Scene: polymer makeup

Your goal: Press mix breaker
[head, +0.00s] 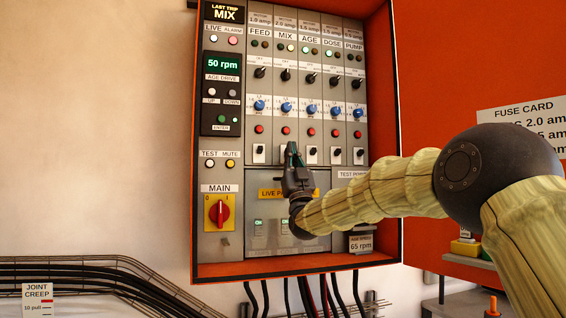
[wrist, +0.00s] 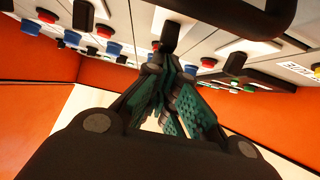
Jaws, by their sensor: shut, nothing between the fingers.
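The mix breaker is in the bottom switch row of the MIX column, second from left in the head view. It is mostly hidden there behind my gripper (head: 291,147). In the wrist view, a black lever on a white plate (wrist: 171,36), apparently the mix breaker, is just beyond my fingertips. My gripper (wrist: 160,62) is shut and empty, with its green-padded fingers together and pointing at that lever. Whether they touch it, I cannot tell. The lever's position is unclear. The panel display (head: 226,13) reads "LAST TRIP MIX".
Similar breakers sit close by under FEED (head: 259,153) and AGE (head: 311,156). Red buttons (head: 286,130) and blue knobs (head: 286,107) are above. A red main switch (head: 219,212) is lower left. The orange cabinet door (head: 480,60) stands open at right.

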